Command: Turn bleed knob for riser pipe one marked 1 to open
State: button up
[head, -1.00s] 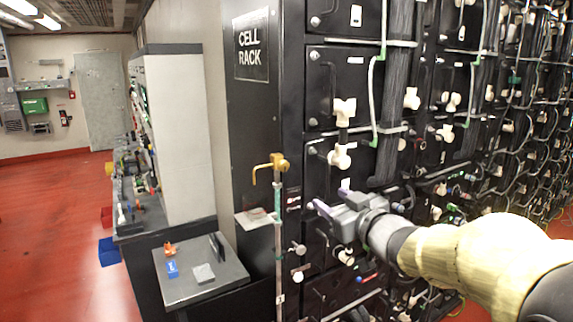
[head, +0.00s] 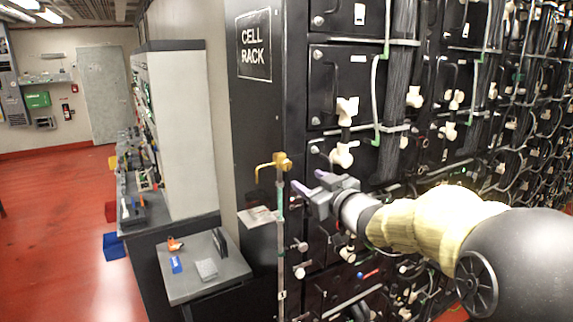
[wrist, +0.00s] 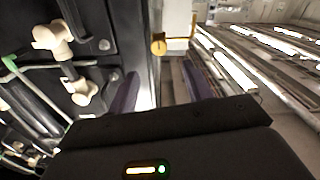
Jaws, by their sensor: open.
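A slim vertical riser pipe (head: 280,235) runs down beside the cell rack's front left edge. A yellow valve with a bent lever (head: 275,164) tops it. A yellow round-ended part with a pale block (wrist: 158,44) shows ahead of my gripper in the wrist view. Two small pale knobs (head: 299,247) and (head: 300,271) stick out near the pipe lower down.
The black cell rack (head: 262,110) carries white fittings (head: 346,110), cables and hoses close to my arm. Red floor (head: 50,230) is open at left.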

aim_at(287, 167)
jog(key=p+x, duration=0.3)
jog(key=x, duration=0.7)
jog(key=shift+w+a, duration=0.1)
jog(key=shift+w, duration=0.15)
jog(key=c, duration=1)
